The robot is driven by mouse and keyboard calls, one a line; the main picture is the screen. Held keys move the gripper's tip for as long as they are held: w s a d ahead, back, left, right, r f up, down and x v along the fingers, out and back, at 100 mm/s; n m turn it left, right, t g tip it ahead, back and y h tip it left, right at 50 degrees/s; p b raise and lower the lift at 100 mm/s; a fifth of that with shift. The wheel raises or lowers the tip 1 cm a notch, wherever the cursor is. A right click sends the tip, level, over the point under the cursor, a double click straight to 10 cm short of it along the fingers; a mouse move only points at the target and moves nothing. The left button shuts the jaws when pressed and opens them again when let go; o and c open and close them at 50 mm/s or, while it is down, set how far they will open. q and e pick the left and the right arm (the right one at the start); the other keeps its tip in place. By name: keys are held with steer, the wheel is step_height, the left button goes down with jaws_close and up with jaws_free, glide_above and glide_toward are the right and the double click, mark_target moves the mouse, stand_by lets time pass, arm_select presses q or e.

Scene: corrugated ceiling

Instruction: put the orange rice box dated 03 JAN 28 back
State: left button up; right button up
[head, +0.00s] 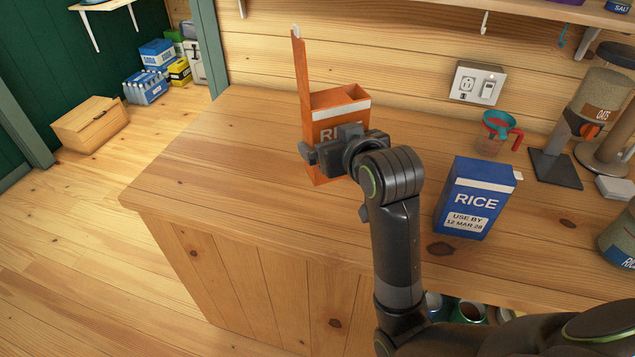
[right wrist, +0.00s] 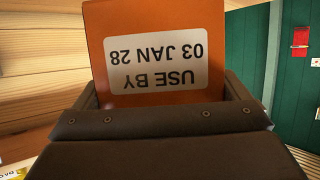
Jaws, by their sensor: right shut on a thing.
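The orange rice box (head: 324,103) is over the left part of the wooden counter, upright, with its top flap raised and open. My right gripper (head: 332,147) is shut on it and covers part of its front lettering. I cannot tell whether its base touches the counter. In the right wrist view, the orange box (right wrist: 205,22) sits between the fingers (right wrist: 160,105), and its white label, upside down, reads USE BY 03 JAN 28. My left gripper is not in view.
A blue rice box (head: 475,200) labelled 12 MAR 28 stands on the counter (head: 235,150) to the right. Beyond it are a measuring cup (head: 493,137) and an oats dispenser (head: 590,105). A wooden crate (head: 90,124) and packages (head: 147,87) are on the floor at left. The counter's left part is clear.

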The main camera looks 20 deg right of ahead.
steer(key=w+a+f+n+y+p, duration=0.1)
steer(key=w+a+y+p, duration=0.1)
steer(key=w+p, duration=0.4)
steer(key=shift+s+d+f+p, duration=0.15)
steer(key=shift+f+p, duration=0.4)
steer(key=shift+f, duration=2)
steer(key=shift+s+d+f+p, duration=0.15)
steer(key=shift+f+p, duration=0.35)
steer(key=shift+f, duration=2.05)
steer(key=shift+a+f, duration=0.1)
steer(key=o, duration=0.9)
steer(key=shift+f, duration=0.1)
